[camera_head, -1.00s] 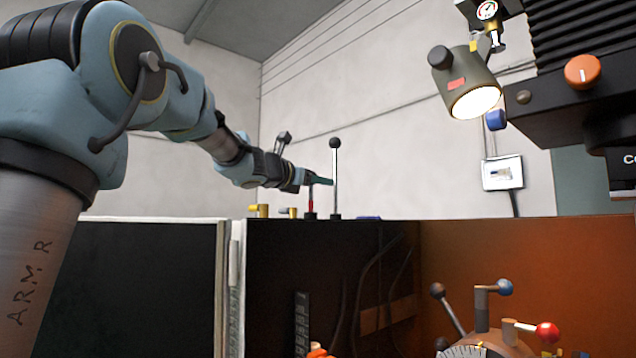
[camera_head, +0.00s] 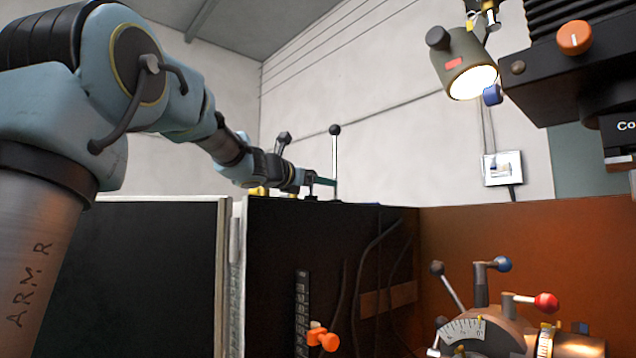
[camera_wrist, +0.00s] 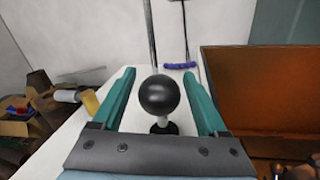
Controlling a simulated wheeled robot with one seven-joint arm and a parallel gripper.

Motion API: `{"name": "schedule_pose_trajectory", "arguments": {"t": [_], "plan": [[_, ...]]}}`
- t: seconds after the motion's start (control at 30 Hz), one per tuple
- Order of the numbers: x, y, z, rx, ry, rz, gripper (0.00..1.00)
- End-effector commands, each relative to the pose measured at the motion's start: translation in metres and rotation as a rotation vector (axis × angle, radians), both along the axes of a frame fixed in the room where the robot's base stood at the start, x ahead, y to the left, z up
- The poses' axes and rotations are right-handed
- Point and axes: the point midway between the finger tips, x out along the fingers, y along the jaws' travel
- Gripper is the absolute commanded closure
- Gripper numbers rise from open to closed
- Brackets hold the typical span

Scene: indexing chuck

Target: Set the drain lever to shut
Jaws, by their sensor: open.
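No readable label in either view marks a drain lever. In the wrist view, a black ball knob (camera_wrist: 158,95) on a short pale stem lies between the two teal fingers of my gripper (camera_wrist: 160,92). The fingers are spread, with gaps showing on both sides of the ball. In the head view, my gripper (camera_head: 322,181) is just above the cabinet top, beside a tall upright metal lever (camera_head: 335,165) with a black ball top. I cannot tell whether the fingers touch that rod. The foot of the lever is partly hidden.
A dark cabinet (camera_head: 280,260) stands below my gripper, with an orange-brown panel (camera_head: 520,235) to its right. The indexing chuck (camera_head: 490,325) has black, blue and red knobbed handles. A lamp (camera_head: 465,68) hangs at upper right. A yellow piece (camera_wrist: 90,101) lies left of the fingers.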

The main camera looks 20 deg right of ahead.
Motion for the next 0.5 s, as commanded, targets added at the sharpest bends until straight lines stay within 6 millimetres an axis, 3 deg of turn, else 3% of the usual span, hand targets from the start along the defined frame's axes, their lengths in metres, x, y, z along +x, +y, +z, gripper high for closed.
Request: {"name": "schedule_pose_trajectory", "arguments": {"t": [0.27, 0.5], "plan": [[-0.003, 0.007, 0.001, -0.002, -0.002, 0.000, 0.24], [-0.022, 0.045, 0.000, -0.001, -0.004, 0.004, 0.24]]}}
